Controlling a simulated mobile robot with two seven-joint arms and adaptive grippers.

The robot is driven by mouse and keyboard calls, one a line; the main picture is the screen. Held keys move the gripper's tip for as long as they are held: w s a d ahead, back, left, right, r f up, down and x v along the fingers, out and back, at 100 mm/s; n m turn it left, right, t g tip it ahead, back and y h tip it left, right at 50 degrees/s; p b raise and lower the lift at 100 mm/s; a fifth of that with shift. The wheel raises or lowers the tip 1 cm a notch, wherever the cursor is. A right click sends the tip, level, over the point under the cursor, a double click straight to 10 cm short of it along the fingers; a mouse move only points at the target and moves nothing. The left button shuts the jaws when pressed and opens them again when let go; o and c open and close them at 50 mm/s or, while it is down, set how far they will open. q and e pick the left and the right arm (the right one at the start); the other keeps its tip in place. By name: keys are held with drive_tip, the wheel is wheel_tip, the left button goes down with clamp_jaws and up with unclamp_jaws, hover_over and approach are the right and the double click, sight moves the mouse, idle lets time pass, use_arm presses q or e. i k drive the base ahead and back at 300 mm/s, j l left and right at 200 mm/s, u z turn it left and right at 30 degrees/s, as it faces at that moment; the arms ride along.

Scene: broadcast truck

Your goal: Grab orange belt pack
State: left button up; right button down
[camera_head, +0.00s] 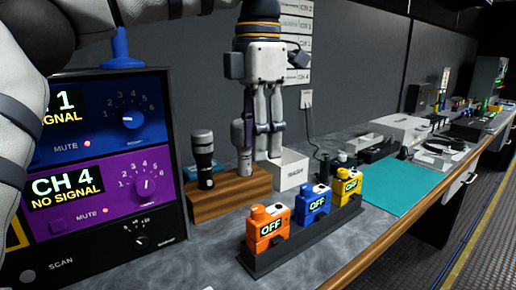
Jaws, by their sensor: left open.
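The orange belt pack (267,228) stands upright in a dark rack (290,250) on the counter, at the rack's near left end. Its front reads OFF. A blue belt pack (312,205) and a yellow belt pack (347,187) stand behind it in the same rack. My left gripper (264,157) points down, open and empty. In the picture it shows above and beyond the orange pack, in front of the white bin and beside a grey microphone. It appears apart from the pack. My right gripper is not in view.
A wooden block (229,197) holds a black microphone (203,160) and a grey microphone (243,150). A white trash bin (290,170) stands behind the rack. A control panel (100,150) fills the left. A teal mat (405,186) lies right. Bare counter (335,245) lies before the rack.

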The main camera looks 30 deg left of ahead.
sight(276, 218)
drive_tip(key=k+l, duration=1.15)
drive_tip(key=k, duration=0.15)
